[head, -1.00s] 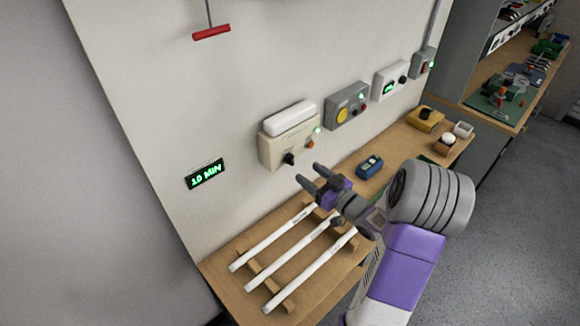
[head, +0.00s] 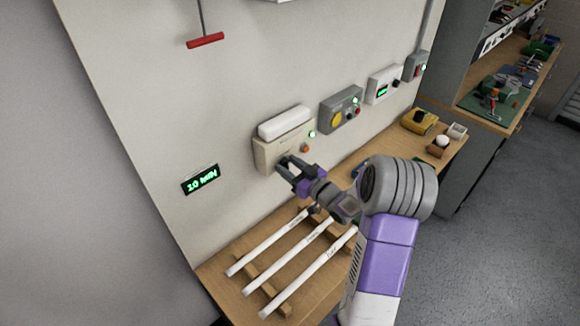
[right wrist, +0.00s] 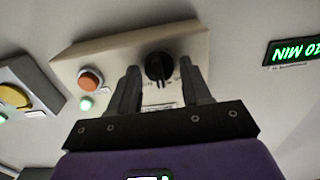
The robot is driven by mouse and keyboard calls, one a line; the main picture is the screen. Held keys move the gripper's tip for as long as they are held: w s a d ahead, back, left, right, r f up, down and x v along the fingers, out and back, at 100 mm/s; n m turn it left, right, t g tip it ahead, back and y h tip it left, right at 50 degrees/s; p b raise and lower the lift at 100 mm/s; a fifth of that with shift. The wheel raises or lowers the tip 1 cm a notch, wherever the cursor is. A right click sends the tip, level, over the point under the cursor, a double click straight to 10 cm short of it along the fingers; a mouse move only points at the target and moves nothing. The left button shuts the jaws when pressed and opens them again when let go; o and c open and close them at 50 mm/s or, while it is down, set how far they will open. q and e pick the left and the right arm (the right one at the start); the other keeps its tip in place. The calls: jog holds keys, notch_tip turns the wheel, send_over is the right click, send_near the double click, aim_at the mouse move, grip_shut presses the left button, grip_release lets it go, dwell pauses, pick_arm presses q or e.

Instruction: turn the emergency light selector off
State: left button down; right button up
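The emergency light unit (head: 268,155) is a cream box with a white lamp on top, fixed to the wall. Its black selector knob (right wrist: 158,66) shows in the right wrist view, beside an orange button (right wrist: 90,80) and a lit green lamp (right wrist: 86,104). My right gripper (head: 284,163) is at the front of the box, hiding the knob in the head view. In the right wrist view the gripper (right wrist: 158,85) is open, with one finger on each side of the knob; contact cannot be told. My left gripper is not in view.
White tubes (head: 290,257) lie on a wooden rack on the bench below my arm. A green "10 MIN" sign (head: 200,179) is at left.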

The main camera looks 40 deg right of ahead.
jog(key=c, duration=0.7)
jog(key=shift+f+n+b, duration=0.15)
jog(key=shift+n+b, duration=0.15)
jog(key=shift+b, duration=0.3)
jog(key=n+b, duration=0.5)
jog(key=b, duration=0.3)
jog(key=shift+a+f+n+b, duration=0.1)
jog(key=shift+n+b, duration=0.2)
jog(key=shift+b, duration=0.1)
jog(key=shift+n+b, duration=0.9)
jog(key=shift+b, duration=0.25)
jog(key=o, duration=1)
jog(key=shift+r, duration=0.2)
